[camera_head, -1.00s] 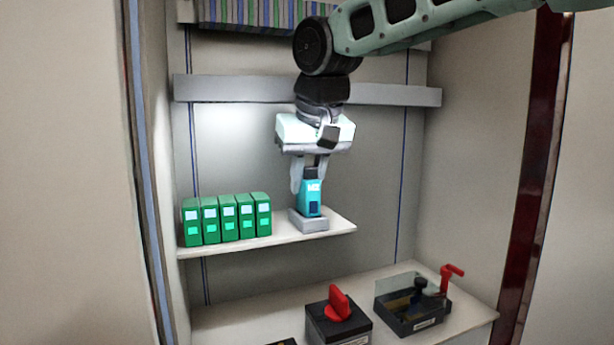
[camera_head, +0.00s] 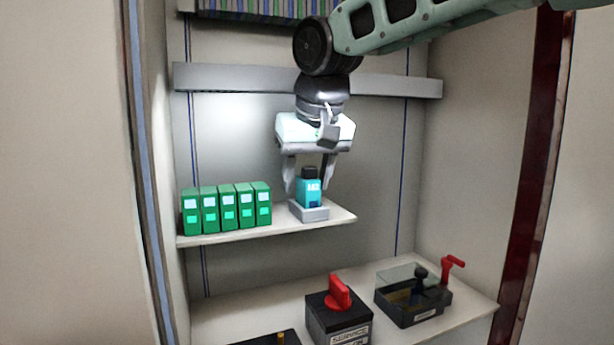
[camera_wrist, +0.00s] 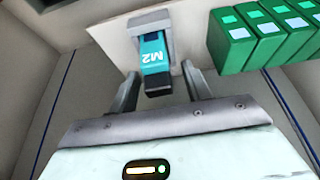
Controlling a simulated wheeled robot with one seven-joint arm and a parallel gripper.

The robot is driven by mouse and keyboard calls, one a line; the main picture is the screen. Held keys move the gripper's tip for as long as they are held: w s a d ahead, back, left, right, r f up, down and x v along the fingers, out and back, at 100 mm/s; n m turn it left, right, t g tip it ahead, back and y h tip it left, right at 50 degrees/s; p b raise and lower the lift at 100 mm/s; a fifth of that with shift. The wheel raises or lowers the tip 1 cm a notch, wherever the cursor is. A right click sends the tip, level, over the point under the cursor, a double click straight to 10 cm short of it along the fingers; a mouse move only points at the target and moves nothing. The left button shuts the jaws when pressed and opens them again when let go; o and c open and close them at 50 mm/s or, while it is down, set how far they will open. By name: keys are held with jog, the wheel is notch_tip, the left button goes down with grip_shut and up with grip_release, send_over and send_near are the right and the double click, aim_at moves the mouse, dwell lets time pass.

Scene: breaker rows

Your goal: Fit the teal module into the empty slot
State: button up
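The teal module (camera_head: 309,190), with a black top and a light "M2" label, stands upright in a small grey holder (camera_head: 311,213) on the shelf. In the wrist view the module (camera_wrist: 154,55) lies between my fingers, with a gap on each side. My gripper (camera_head: 309,187) is open above and around the module's upper part; it also shows in the wrist view (camera_wrist: 160,88). A row of striped modules (camera_head: 270,10) runs along the top of the cabinet, cut by the frame edge. I cannot make out an empty slot there.
Several green modules (camera_head: 228,208) stand left of the holder on the white shelf (camera_head: 240,237). A grey rail (camera_head: 400,92) crosses the back wall. Below are a black box with a red knob (camera_head: 339,310) and a clear-lidded box with a red handle (camera_head: 413,296).

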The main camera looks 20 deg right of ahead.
jog(key=b+v, duration=0.3)
jog(key=v, duration=1.4)
jog(key=shift+r, duration=0.2)
